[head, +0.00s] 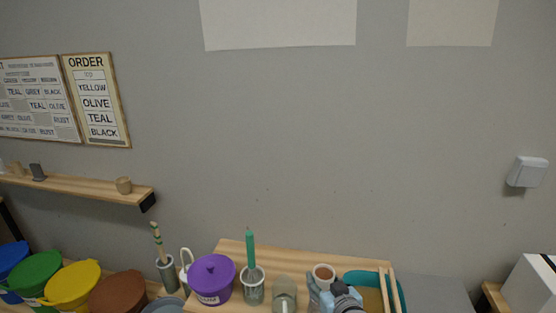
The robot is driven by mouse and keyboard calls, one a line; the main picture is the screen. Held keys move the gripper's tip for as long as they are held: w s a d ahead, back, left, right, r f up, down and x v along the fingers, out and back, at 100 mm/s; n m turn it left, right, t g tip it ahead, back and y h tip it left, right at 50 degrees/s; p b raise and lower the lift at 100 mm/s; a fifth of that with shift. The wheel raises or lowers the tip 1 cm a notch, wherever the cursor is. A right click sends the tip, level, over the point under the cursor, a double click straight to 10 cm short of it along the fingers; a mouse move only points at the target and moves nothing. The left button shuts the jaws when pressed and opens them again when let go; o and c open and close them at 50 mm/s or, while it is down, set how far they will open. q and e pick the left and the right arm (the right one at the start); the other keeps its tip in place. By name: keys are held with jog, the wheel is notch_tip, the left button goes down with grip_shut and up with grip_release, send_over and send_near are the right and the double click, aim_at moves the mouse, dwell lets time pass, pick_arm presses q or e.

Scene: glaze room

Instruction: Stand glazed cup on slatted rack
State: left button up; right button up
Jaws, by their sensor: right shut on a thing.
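A small cup (324,270) with a reddish-brown inside and a paler rim is near the bottom of the head view, right of centre. My right gripper (325,288) is shut on it, and the cup stands upright between the fingers. The gripper hides most of the cup's lower wall, so I cannot tell whether its base touches anything. I cannot make out a whole slatted rack. My left gripper is not in view.
A purple lidded pot (211,279), a pot with a green-handled tool (253,291) and a greyish jar (284,291) stand left of the gripper on a wooden board (300,262). Several coloured buckets (73,281) line the lower left. A wall shelf (80,187) is above them.

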jog(key=shift+n+y, duration=0.3)
jog(key=shift+y, duration=0.1)
jog(key=r, duration=0.2)
jog(key=d+r, duration=0.1)
jog(key=r, duration=0.1)
jog(key=d+r, duration=0.1)
jog(key=r, duration=0.1)
jog(key=shift+s, duration=0.1)
jog(key=s+d+r, duration=0.1)
jog(key=r, duration=0.1)
jog(key=s+d+r+n+y+b, duration=0.1)
jog(key=s+r, duration=0.1)
jog(key=s+d+r+n+y+b, duration=0.1)
jog(key=s+d+r, duration=0.1)
jog(key=shift+s+r+g, duration=0.1)
jog(key=shift+r+g, duration=0.25)
jog(key=shift+g, duration=0.05)
jog(key=shift+s+a+f+n+g+y+b, duration=0.5)
jog(key=shift+s+n+g+y+b, duration=0.4)
jog(key=shift+s, duration=1.65)
jog(key=shift+s+a+f+n+g+y+b, duration=0.4)
jog(key=shift+s+n+g+y, duration=0.55)
jog(key=shift+s, duration=1.6)
jog(key=shift+s+a+f+n+g+y+b, duration=0.6)
jog(key=shift+s+n+y, duration=0.7)
jog(key=shift+s, duration=1.25)
